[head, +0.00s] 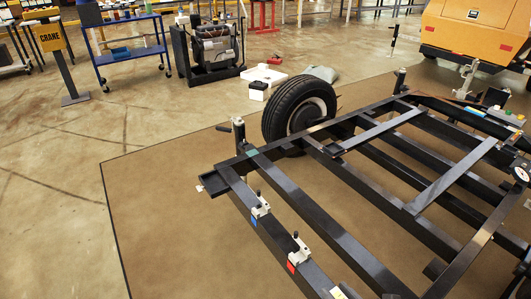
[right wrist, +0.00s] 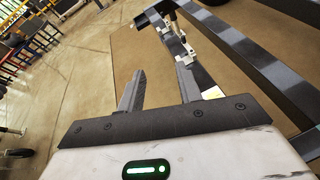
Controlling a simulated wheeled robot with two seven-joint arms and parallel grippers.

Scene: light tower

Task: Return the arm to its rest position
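My right gripper (right wrist: 160,85) shows in the right wrist view. Its two dark fingers stand apart with only the brown mat visible between them, so it is open and empty. The black trailer frame (right wrist: 240,45) lies beyond and to the right of the fingers in that view. I cannot make out the right gripper clearly in the head view. My left gripper is in neither view.
The black frame (head: 315,178) with a wheel (head: 299,108) fills the right of the head view. Small clamps with blue (head: 260,206) and red (head: 298,251) marks sit on its near beam. Brown mat (head: 165,225) and floor are clear at left.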

